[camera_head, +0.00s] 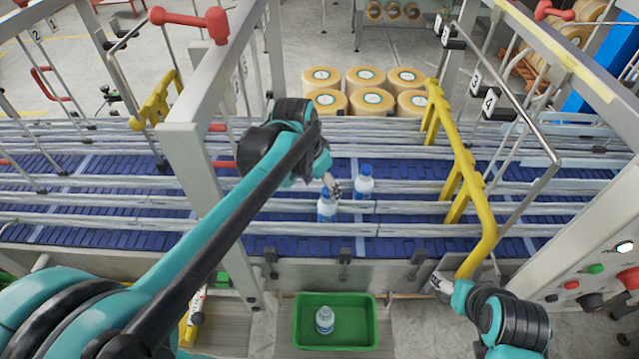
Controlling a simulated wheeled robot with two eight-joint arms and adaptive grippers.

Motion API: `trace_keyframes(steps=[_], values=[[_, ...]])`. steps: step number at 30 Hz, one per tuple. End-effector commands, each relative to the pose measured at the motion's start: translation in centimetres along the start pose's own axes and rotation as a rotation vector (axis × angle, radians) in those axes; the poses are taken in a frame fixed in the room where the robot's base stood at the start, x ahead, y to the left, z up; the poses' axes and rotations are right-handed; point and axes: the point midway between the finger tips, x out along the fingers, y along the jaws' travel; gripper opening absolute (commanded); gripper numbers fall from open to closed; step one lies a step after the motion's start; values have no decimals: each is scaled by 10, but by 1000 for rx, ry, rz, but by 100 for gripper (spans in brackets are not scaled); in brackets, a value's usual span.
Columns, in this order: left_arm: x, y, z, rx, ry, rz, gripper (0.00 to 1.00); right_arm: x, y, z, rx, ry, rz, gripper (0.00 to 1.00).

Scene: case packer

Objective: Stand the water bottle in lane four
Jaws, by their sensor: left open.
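A water bottle (326,210) with a blue cap stands upright on the blue conveyor, in a near lane between metal rails. My left gripper (332,186) is right at its cap, open. I cannot tell whether the fingers touch the cap. A second blue-capped bottle (364,185) stands just behind and to the right. A third bottle (324,320) stands in the green bin (298,335) below the front edge of the conveyor.
A yellow bar (466,170) crosses the lanes on the right. Rolls of tape (370,100) stand behind the conveyor. A control panel (600,285) is at far right. The belt right of the bottles is clear.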

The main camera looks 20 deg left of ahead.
Motion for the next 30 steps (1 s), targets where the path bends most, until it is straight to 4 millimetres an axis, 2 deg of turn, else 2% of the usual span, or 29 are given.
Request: trace_keyframes(steps=[5, 11, 15, 18, 23, 30], values=[[-13, 4, 10, -25, 18, -16, 67, 0, 0, 0, 0, 0, 0, 67], [-23, 24, 61, -161, 125, -96, 67, 0, 0, 0, 0, 0, 0, 67], [-20, 35, 100, -270, 222, -147, 67, 0, 0, 0, 0, 0, 0, 67], [-14, 41, 121, -330, 281, -168, 67, 0, 0, 0, 0, 0, 0, 67], [-7, 45, 137, -380, 335, -184, 67, 0, 0, 0, 0, 0, 0, 67], [-6, 45, 139, -390, 346, -186, 67, 0, 0, 0, 0, 0, 0, 67]])
